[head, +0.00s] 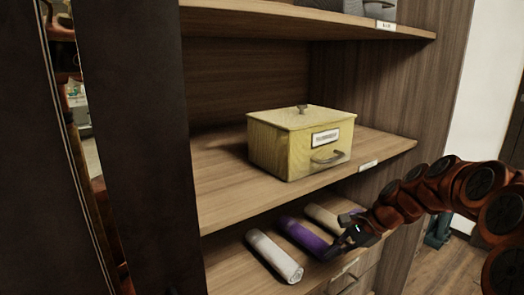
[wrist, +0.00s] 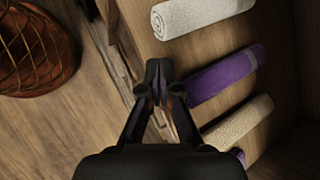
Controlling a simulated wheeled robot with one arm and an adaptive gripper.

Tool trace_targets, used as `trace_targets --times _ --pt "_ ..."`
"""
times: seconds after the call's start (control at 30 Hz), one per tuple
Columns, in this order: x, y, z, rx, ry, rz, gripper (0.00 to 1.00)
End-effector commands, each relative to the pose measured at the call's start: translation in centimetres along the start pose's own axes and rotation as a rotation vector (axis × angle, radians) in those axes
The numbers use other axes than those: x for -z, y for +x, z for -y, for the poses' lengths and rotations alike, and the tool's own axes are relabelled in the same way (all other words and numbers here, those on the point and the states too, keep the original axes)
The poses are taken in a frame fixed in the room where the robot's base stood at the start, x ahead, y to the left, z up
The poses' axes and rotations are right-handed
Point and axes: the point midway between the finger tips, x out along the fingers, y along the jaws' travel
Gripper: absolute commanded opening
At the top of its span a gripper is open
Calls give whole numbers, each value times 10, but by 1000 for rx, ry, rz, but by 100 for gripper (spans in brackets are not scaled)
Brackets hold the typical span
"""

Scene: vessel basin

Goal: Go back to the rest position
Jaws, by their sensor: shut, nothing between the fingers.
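My gripper (head: 347,243) is at the front of the lower shelf in the head view, at the end of my orange arm. It is shut and holds nothing; its fingers come together in the wrist view (wrist: 158,75). A rolled purple towel (head: 303,236) lies on that shelf close to the fingers, and it also shows in the wrist view (wrist: 222,76). I cannot tell whether the fingers touch it. A white rolled towel (head: 273,255) lies to its left and a beige one (head: 323,217) to its right.
A yellow lidded box (head: 300,140) with a front handle stands on the middle shelf (head: 220,190) above the towels. Another shelf (head: 300,16) is higher up. Drawers (head: 345,282) sit below. A woven basket (wrist: 35,45) stands on the floor. Open floor (head: 450,270) lies at right.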

Motion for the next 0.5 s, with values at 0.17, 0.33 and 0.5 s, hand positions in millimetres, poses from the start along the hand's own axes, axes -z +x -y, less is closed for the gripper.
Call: trace_targets --times 0.17,0.33,0.5 --pt "-56 -3 -36 -105 -214 -22 0" --pt "-94 -6 -78 -209 -404 -46 0" --pt "-121 -11 -126 -319 -577 -67 0"
